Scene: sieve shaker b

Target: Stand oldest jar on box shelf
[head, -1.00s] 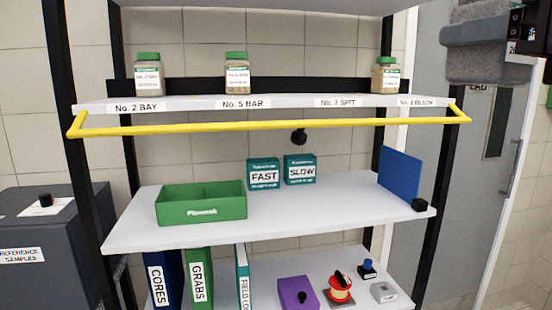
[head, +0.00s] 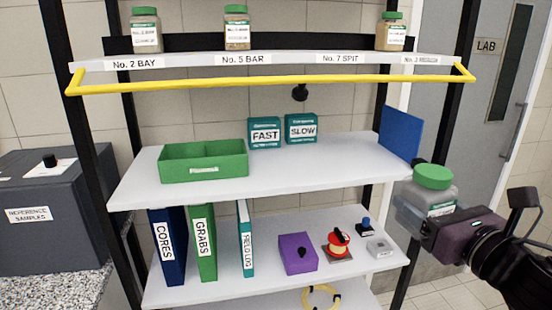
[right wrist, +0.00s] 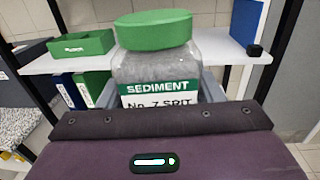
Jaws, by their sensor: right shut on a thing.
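My right gripper (head: 424,212) is shut on a clear jar (head: 447,192) with a green lid and grey contents, held upright in front of the shelf unit's right side. In the right wrist view the jar (right wrist: 157,70) carries a label reading "SEDIMENT" and "No. 7 SPIT". The middle shelf (head: 300,166) holds an open green box (head: 205,172) at its left. Three similar jars with sand-coloured contents stand on the top shelf: one at the left (head: 146,38), one in the middle (head: 237,36) and one at the right (head: 391,38). My left gripper is not in view.
A yellow rail (head: 280,80) runs along the top shelf's front. Teal FAST (head: 264,138) and SLOW (head: 301,132) boxes and a blue panel (head: 401,132) stand on the middle shelf, whose centre front is clear. Binders and small items fill the lower shelf (head: 205,287).

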